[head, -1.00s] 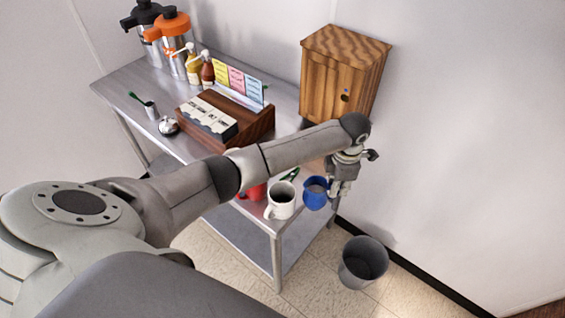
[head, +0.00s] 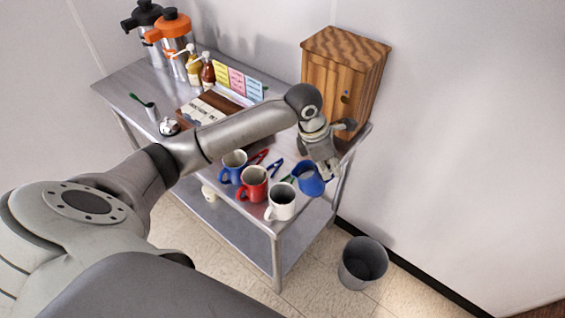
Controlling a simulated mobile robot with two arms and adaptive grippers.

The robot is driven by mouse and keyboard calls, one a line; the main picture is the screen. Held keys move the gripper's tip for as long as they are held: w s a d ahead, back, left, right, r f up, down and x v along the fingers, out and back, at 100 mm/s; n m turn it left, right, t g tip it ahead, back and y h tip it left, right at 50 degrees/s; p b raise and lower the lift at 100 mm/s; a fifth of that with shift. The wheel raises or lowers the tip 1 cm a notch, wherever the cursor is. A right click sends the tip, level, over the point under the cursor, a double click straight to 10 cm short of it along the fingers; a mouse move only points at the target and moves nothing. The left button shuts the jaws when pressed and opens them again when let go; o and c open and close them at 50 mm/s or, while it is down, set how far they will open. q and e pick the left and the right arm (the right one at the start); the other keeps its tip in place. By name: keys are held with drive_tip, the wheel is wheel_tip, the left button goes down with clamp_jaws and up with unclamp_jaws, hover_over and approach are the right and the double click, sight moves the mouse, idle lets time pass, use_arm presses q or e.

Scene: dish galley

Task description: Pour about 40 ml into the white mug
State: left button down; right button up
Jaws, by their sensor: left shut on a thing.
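The white mug (head: 282,207) stands upright near the front right corner of the steel table, and its inside looks dark. My left gripper (head: 324,168) is shut on a blue pitcher or mug (head: 312,182), just right of the white mug and a little above it. The blue vessel looks tilted, with its opening toward the upper left; its contents cannot be made out. No stream of liquid is visible. The gripper partly hides the vessel's right side. My right gripper is not in view.
A red mug (head: 253,186) and another blue mug (head: 233,164) stand in a row left of the white mug. A wooden cabinet (head: 341,75) stands behind the gripper. A grey bin (head: 362,264) stands on the floor at the right. Dispensers (head: 172,42) and bottles (head: 207,70) are at the back left.

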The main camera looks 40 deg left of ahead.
sight(315, 166)
use_arm(q)
drive_tip(key=shift+s+a+r+t+h, duration=0.4)
drive_tip(key=shift+s+a+r, duration=0.1)
drive_tip(key=shift+a, duration=0.15)
drive_tip(key=shift+s+a+f+t+h, duration=0.1)
drive_tip(key=shift+s+a+t+h, duration=0.4)
drive_tip(key=shift+s+a+h, duration=0.3)
drive_tip(key=shift+s+a+r+t+h, duration=0.4)
drive_tip(key=shift+a+r+t+h, duration=0.25)
drive_tip(key=shift+t+h, duration=0.3)
drive_tip(key=shift+s+a+f+t+h, duration=0.3)
drive_tip(key=shift+a+t+h, duration=0.15)
drive_tip(key=shift+h, duration=0.3)
drive_tip(key=shift+s+f+b, duration=0.1)
drive_tip(key=shift+f+b, duration=0.1)
drive_tip(key=shift+b, duration=0.35)
drive_tip(key=shift+a+r+h, duration=0.1)
drive_tip(key=shift+h, duration=0.2)
drive_tip(key=shift+r, duration=0.15)
